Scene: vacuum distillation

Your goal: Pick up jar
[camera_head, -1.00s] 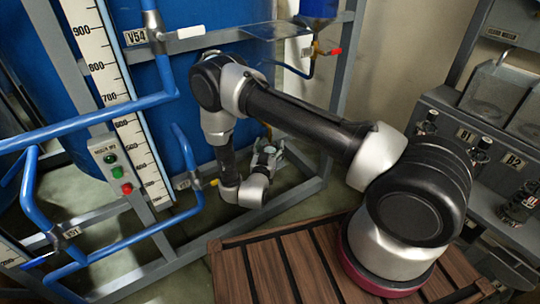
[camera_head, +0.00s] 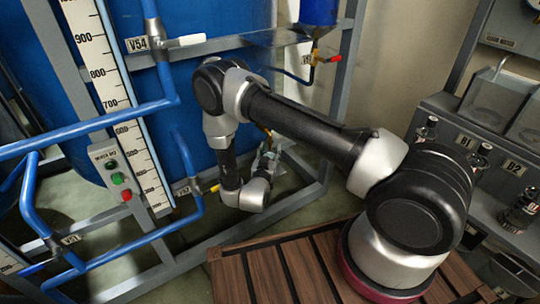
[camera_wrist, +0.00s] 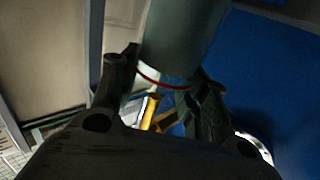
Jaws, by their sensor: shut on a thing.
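The jar (camera_wrist: 182,38) is a grey-green, smooth-sided vessel at the top middle of the wrist view, with a thin red line along its lower edge. My gripper (camera_wrist: 160,85) has a dark finger on either side of it and is shut on it. In the head view my gripper (camera_head: 264,163) is low in front of the blue tank's metal frame. A small pale, glassy shape there may be the jar, but the gripper and wrist partly hide it. What is inside the jar cannot be seen.
A blue tank (camera_head: 185,100) with grey frame bars stands close behind my arm. Blue pipes (camera_head: 90,133), a scale and a control box (camera_head: 114,170) are at left. A red-handled valve (camera_head: 328,59) is above right. A slatted wooden platform (camera_head: 270,268) is at front, a bench (camera_head: 470,150) at right.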

